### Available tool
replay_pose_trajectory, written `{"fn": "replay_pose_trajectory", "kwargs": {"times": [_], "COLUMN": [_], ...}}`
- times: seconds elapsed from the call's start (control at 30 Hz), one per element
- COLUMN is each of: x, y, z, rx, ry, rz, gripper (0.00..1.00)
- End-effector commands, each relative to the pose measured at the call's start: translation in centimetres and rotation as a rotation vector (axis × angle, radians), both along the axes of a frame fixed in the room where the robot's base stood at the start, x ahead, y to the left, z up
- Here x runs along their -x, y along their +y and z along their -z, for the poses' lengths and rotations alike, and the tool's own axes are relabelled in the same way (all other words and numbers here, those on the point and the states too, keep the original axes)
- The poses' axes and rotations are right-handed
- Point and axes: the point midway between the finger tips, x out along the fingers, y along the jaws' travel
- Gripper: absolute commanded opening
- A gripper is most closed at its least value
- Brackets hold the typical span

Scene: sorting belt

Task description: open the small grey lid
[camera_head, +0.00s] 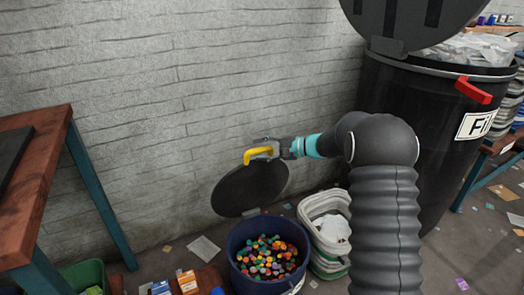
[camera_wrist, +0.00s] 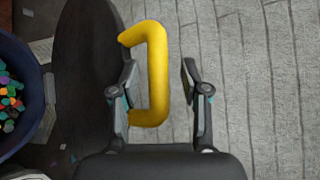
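The small grey lid (camera_head: 240,195) is a dark round disc standing steeply raised at the back of a blue bin (camera_head: 260,285). The bin's mouth is uncovered and shows many coloured caps. A yellow handle (camera_head: 257,154) sticks out from the lid; in the wrist view the handle (camera_wrist: 157,75) is a C-shaped bar. My gripper (camera_wrist: 158,80) has its fingers apart on either side of the bar. The left finger is inside the handle loop, and a gap shows between the bar and the right finger. In the head view my gripper (camera_head: 275,149) is at the handle.
A tall black bin (camera_head: 420,130) with a raised lid and red handle stands right. A white bag (camera_head: 318,206) is beside the blue bin. A wooden table (camera_head: 40,170) stands left, a green crate (camera_head: 90,275) below it. A brick wall (camera_head: 180,80) is close behind.

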Motion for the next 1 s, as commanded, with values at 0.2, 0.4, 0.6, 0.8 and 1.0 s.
{"fn": "replay_pose_trajectory", "kwargs": {"times": [0.2,0.4,0.6,0.8,1.0], "x": [0.2,0.7,1.8,2.9,3.5], "y": [0.3,-1.7,-5.5,-8.8,-10.5], "z": [0.1,-0.5,-1.6,-2.5,-3.0], "rx": [0.0,0.0,0.0,0.001,0.0], "ry": [0.002,0.002,0.001,0.001,0.001], "rz": [-0.006,-0.002,0.001,0.001,0.0], "gripper": [0.45,0.45,0.45,0.45,0.45]}}
